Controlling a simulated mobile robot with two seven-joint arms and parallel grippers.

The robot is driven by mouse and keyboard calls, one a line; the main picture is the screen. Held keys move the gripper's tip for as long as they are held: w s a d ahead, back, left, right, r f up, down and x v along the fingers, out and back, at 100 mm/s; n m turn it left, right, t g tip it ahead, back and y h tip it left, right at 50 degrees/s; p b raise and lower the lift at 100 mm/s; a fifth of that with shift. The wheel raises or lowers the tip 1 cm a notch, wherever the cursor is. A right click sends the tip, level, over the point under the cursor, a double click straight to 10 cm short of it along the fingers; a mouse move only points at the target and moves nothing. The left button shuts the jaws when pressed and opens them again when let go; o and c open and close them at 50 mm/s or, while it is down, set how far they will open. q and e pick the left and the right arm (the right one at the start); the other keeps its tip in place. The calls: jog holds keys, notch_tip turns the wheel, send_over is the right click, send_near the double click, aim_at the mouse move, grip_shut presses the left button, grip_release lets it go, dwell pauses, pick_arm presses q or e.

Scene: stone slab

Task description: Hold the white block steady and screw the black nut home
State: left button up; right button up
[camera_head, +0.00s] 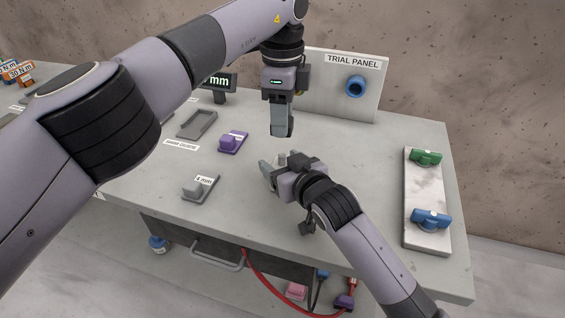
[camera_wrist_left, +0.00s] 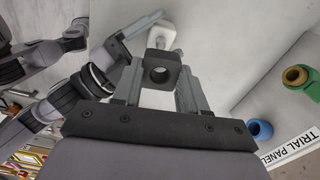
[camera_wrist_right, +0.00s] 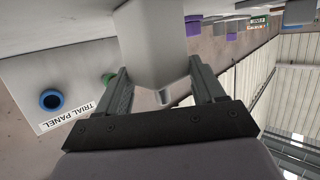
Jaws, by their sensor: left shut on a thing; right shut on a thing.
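My left gripper (camera_head: 282,131) points down above the table and is shut on the black nut (camera_wrist_left: 158,71), a square dark piece with a round hole. In the head view the fingers mostly hide the nut. My right gripper (camera_head: 281,166) is low over the table, shut on the white block (camera_wrist_right: 155,45). The block lies between its fingers and a short pale stud (camera_wrist_right: 165,97) shows at its end. The block also shows beyond the nut in the left wrist view (camera_wrist_left: 156,33). In the head view, the nut is above the block, with a gap between them.
The trial panel (camera_head: 335,88) with a blue ring stands behind. A pale board (camera_head: 425,190) with green and blue pieces lies at right.

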pick_arm(q)
send_over(282, 154)
jog(key=shift+f, duration=2.05)
jog(key=shift+f, duration=0.25)
jog(key=shift+f, duration=0.55)
jog(key=shift+f, duration=0.45)
jog(key=shift+f, duration=0.45)
jog(key=shift+f, duration=0.15)
dwell(0.5)
jog(key=shift+f, duration=0.3)
jog(key=shift+m, duration=2.5)
